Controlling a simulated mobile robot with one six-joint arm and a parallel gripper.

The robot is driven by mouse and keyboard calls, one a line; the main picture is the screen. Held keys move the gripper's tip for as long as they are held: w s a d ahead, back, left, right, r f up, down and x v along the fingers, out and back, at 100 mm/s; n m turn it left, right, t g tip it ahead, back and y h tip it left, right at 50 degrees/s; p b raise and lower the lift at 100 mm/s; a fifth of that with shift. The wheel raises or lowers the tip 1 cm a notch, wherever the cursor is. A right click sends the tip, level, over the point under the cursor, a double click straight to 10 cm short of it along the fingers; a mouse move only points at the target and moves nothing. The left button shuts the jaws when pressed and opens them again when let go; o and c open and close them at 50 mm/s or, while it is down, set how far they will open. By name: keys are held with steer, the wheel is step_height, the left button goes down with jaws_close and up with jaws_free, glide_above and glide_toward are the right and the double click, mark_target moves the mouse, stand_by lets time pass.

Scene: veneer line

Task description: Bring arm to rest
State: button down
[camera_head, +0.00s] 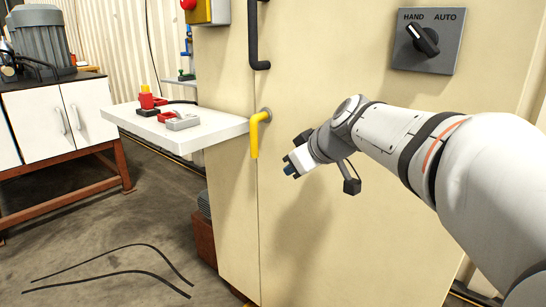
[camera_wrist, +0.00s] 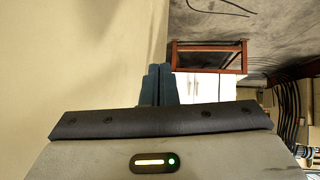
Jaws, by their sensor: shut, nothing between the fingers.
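My gripper (camera_head: 289,172) is at the end of my arm, which reaches in from the right in the head view. It hangs in the air in front of the cream cabinet (camera_head: 340,240), a little right of the yellow handle (camera_head: 258,135), and appears apart from both. In the wrist view the two dark fingers of my gripper (camera_wrist: 158,75) stand close together with nothing between them. The cabinet face (camera_wrist: 70,60) fills the left of that view.
A white shelf (camera_head: 190,131) with red and grey parts juts out left of the handle. A HAND/AUTO switch (camera_head: 428,41) is at upper right. A white cupboard (camera_head: 62,120) with a motor (camera_head: 42,42) stands at far left. Black cables (camera_head: 110,272) lie on open floor.

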steer(key=s+d+r+m+g+h+p, duration=0.2)
steer(key=s+r+p, duration=0.6)
steer(key=p, duration=0.9)
steer(key=s+d+r+m+g+h+p, duration=0.2)
steer(key=s+r+m+p, duration=0.4)
steer(key=s+p, duration=0.8)
steer(key=shift+s+d+r+g+h+p, duration=0.35)
steer(key=shift+d+r+g+p, duration=0.55)
steer(key=shift+p, duration=1.1)
